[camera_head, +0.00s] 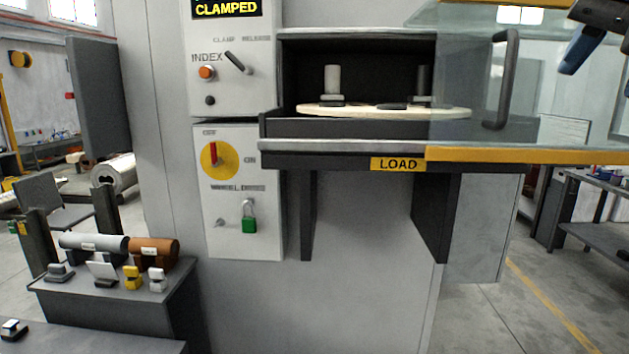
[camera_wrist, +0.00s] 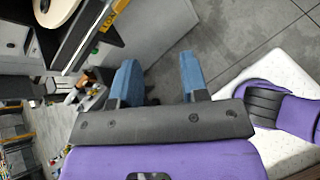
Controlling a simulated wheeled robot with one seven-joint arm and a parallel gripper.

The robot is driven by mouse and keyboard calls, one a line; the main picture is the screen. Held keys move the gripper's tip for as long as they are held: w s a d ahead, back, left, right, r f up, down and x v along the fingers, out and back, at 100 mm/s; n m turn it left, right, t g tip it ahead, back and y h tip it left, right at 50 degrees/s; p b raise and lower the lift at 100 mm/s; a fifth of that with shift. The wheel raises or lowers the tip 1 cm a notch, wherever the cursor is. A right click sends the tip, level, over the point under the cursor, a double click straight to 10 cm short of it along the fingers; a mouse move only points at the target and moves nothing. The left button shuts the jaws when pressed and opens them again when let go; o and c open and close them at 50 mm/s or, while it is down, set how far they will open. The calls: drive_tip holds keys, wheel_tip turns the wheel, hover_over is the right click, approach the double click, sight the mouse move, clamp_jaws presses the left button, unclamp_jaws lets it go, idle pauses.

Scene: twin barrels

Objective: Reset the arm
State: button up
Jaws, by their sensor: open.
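My gripper (camera_head: 597,58) shows at the top right edge of the head view, partly cut off, with blue fingers. In the wrist view my gripper (camera_wrist: 158,74) has its two blue fingers wide apart with nothing between them. It hangs in free space to the right of the machine's loading bay. The machine's round table (camera_head: 450,113) sits inside the bay, with upright grey posts on it; it also shows at the top left of the wrist view (camera_wrist: 57,10).
A clear guard with a handle (camera_head: 512,80) covers the bay's right side above the yellow-edged LOAD shelf (camera_head: 345,161). The control panel (camera_head: 235,190) carries a red switch and a green padlock (camera_head: 249,222). A low stand (camera_head: 140,303) at left holds a grey and a brown cylinder.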

drive_tip(key=w+d+f+m+g+y, duration=0.2)
drive_tip(key=d+f+m, duration=0.2)
drive_tip(key=f+m, duration=0.6)
drive_tip(key=w+d+f+m+g+y, duration=0.1)
drive_tip(key=w+d+f+m+g, duration=0.1)
drive_tip(key=f+m, duration=0.9)
drive_tip(key=d+m+g, duration=0.1)
drive_tip(key=d+m, duration=0.1)
drive_tip(key=m, duration=0.4)
drive_tip(key=shift+y, duration=0.4)
drive_tip(key=shift+o, duration=0.2)
